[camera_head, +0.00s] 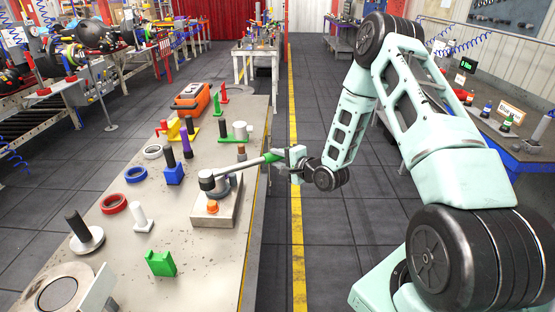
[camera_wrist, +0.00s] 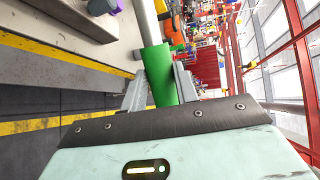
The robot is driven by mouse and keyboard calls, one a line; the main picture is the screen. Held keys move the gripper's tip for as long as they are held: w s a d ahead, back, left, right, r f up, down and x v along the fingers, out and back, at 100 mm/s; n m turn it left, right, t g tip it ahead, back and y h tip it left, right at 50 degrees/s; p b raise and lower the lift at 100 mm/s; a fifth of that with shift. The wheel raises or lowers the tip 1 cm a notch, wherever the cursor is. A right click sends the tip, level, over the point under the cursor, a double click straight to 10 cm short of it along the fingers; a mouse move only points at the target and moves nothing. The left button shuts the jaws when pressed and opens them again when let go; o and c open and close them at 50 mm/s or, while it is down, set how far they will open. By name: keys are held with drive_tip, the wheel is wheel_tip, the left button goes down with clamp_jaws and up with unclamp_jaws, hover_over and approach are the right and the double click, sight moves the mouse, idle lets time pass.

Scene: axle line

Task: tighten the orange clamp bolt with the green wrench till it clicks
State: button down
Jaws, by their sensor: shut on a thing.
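The green wrench has a green handle (camera_head: 272,157) and a grey shaft (camera_head: 240,166). My gripper (camera_head: 285,160) is shut on the green handle, which also shows between the fingers in the wrist view (camera_wrist: 160,76). The shaft runs left from my gripper to a dark round head (camera_head: 207,180) over the metal clamp block (camera_head: 226,210). The orange clamp bolt (camera_head: 212,206) shows on the block just in front of the wrench head. I cannot tell whether the wrench head sits on a bolt.
The grey workbench (camera_head: 193,240) carries several coloured pegs, rings and holders left of the block. An orange toolbox (camera_head: 190,102) stands at its far end. The floor right of the bench is open, with a yellow line (camera_head: 297,230).

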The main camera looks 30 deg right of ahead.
drive_tip(key=shift+f+b, duration=2.15)
drive_tip(key=shift+f, duration=0.7)
drive_tip(key=shift+f+b, duration=0.35)
drive_tip(key=shift+b, duration=0.05)
drive_tip(key=shift+f+b, duration=1)
drive_tip(key=shift+f, duration=0.2)
drive_tip(key=s+m+h, duration=0.1)
drive_tip(key=s, duration=0.1)
drive_tip(key=s+a+m+h, duration=0.1)
drive_tip(key=h, duration=0.1)
drive_tip(key=shift+s, duration=0.4)
drive_tip(key=shift+w+d+r+n+y+b, duration=0.1)
drive_tip(key=shift+w+d+n+y+b, duration=0.15)
drive_tip(key=shift+w+b, duration=0.25)
drive_tip(key=shift+w+d+n+y+b, duration=0.1)
drive_tip(key=shift+w+n+y+b, duration=0.05)
drive_tip(key=shift+w+y+b, duration=0.3)
